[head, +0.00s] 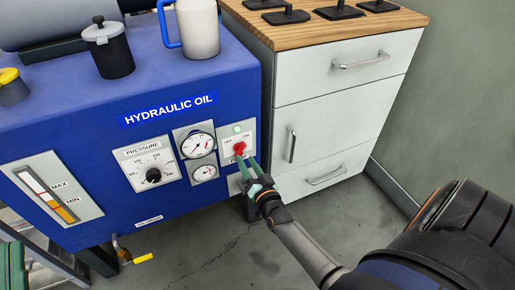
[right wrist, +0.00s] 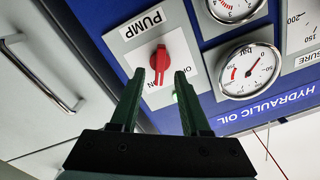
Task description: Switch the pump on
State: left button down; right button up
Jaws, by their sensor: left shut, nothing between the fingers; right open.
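The pump switch is a red rotary knob (head: 239,148) on a light plate at the right end of the blue hydraulic unit. It also shows in the right wrist view (right wrist: 160,62), beside the word PUMP. The plate has OFF and ON marks and a pale green lamp (head: 237,129) above them. My right gripper (head: 247,160) is open at the knob. In the right wrist view its two green fingers (right wrist: 157,76) stand either side of the knob's lower part; contact cannot be told. The knob's exact setting is unclear.
Two gauges (head: 198,144) and a pressure dial (head: 152,174) sit left of the switch. A white cabinet (head: 335,115) with handles stands close on the right. A jug (head: 198,30) and a dark canister (head: 111,52) stand on the unit. Grey floor is free below.

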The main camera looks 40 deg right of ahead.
pick_arm(q)
notch_tip(320, 180, down, 11)
jog(key=w+n+g+y+p, duration=0.1)
jog(key=w+n+g+y, duration=0.1)
jog(key=n+g+y, duration=0.1)
jog(key=shift+w+a+g+y+p, duration=0.35)
jog(key=shift+a+g+y, duration=0.1)
jog(key=shift+y, duration=0.15)
pick_arm(e)
jog(key=v, duration=0.8)
pick_arm(q)
jog(key=shift+s, duration=0.1)
pick_arm(e)
jog(key=shift+s+a+r, duration=0.1)
jog(key=shift+a, duration=0.05)
